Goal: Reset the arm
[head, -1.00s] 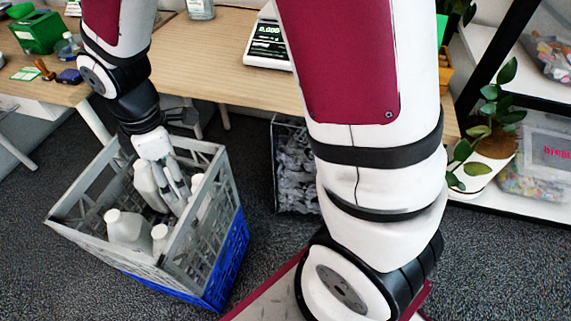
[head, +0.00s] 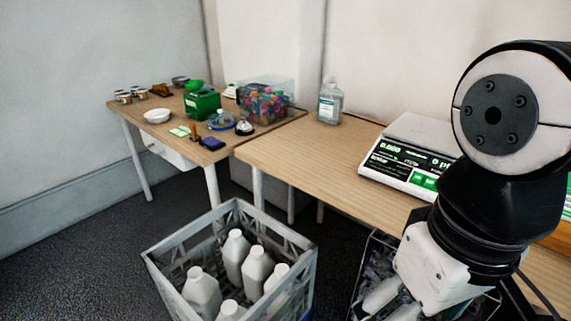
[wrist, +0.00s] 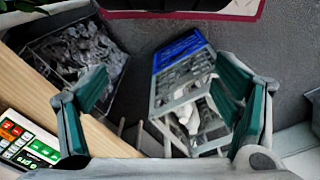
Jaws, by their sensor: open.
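My gripper shows in the wrist view (wrist: 167,85) with its two green-padded fingers spread wide and nothing between them. In the head view it hangs at the lower right (head: 388,298), under my bent arm, to the right of the grey crate (head: 303,272) and in front of the table. The crate stands on the floor and holds several white bottles (head: 236,256). In the wrist view the crate (wrist: 178,88) appears beyond the fingers, apart from them, with a blue band along one end. The fingertips are partly cut off by the head view's bottom edge.
A wooden table (head: 300,158) carries a scale (head: 408,150) and a clear bottle (head: 330,102). A bin of crumpled grey material (wrist: 85,52) stands on the floor, partly behind my gripper in the head view. A farther table (head: 135,115) holds small items. Floor left of the crate is clear.

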